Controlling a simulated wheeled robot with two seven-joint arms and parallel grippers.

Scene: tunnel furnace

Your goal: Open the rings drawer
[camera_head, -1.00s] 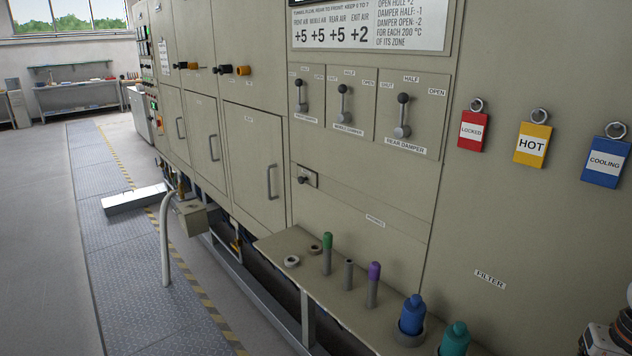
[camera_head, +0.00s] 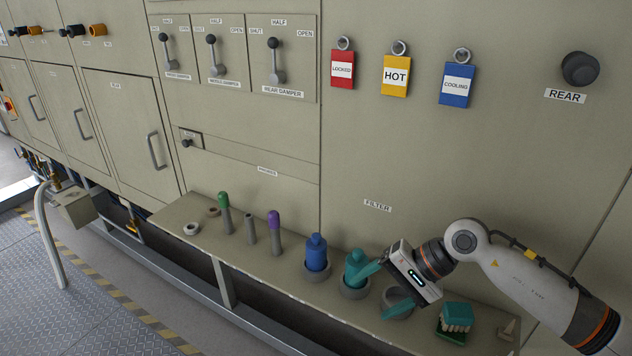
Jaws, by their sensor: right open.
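No label in the camera_head view can be read as rings. A wide drawer-like panel (camera_head: 240,158) with a small knob or latch (camera_head: 189,142) at its left sits below the damper levers. A panel below it carries a small label (camera_head: 267,170) too small to read surely. Both look closed. My right gripper (camera_head: 370,298) is open, its teal fingers over the shelf at the lower right. One finger overlaps the teal bottle (camera_head: 355,268) in the picture; I cannot tell whether they touch. The other is in front of a grey ring-shaped holder (camera_head: 397,296). My left gripper is out of view.
The narrow shelf (camera_head: 190,210) juts out below the panels. It bears green-capped (camera_head: 225,210) and purple-capped (camera_head: 274,230) rods, a blue bottle (camera_head: 316,252) and a teal toothed block (camera_head: 456,318). Red, yellow and blue tags (camera_head: 456,88) hang above.

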